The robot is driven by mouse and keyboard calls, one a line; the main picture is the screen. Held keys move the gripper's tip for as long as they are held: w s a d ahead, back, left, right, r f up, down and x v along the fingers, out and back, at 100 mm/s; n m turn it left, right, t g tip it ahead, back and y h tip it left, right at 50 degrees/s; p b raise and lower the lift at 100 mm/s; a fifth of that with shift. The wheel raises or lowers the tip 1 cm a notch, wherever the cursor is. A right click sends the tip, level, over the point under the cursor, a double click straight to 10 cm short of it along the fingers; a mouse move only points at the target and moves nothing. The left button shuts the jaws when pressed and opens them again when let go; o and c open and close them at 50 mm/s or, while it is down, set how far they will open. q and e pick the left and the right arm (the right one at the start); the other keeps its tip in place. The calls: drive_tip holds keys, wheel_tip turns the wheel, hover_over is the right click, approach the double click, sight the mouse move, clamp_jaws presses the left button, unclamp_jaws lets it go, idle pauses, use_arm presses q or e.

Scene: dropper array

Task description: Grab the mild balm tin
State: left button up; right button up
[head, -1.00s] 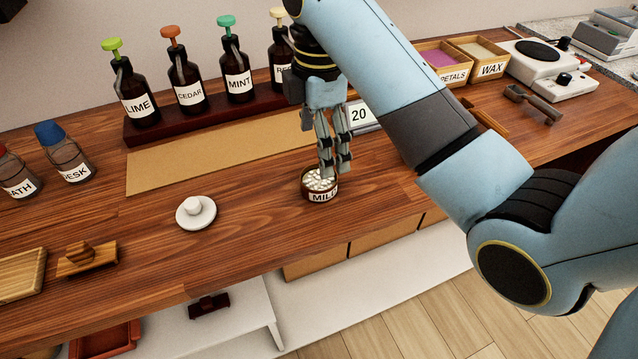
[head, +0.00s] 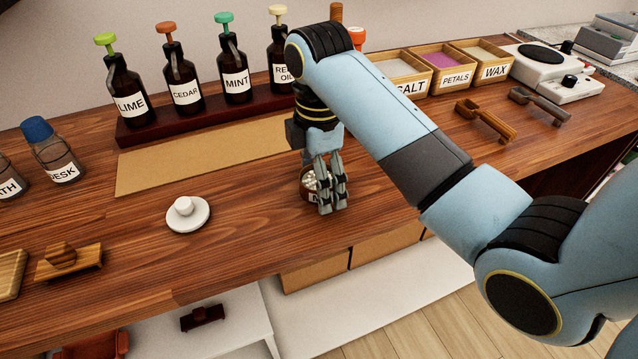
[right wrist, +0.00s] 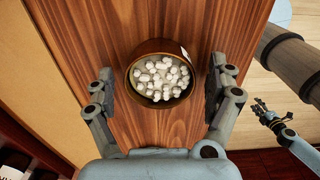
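The mild balm tin is a small round brown tin (head: 304,182) of white pellets, upright on the wooden counter. Its label is mostly hidden behind my right gripper (head: 328,206) in the head view. In the right wrist view the tin (right wrist: 150,97) sits between the two spread fingers of my right gripper (right wrist: 158,92), with a gap on each side. The right gripper is open and points down at the tin. What seems to be my left gripper (right wrist: 273,118) shows small at the right of the wrist view; its finger state is unclear.
A white dish with a knob (head: 188,214) stands left of the tin. A tan board (head: 200,160) lies behind it, before a rack of pump bottles (head: 235,80). Wooden bins (head: 455,78) and scoops (head: 485,118) are at right.

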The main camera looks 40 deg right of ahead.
drive_tip(key=c, duration=1.2)
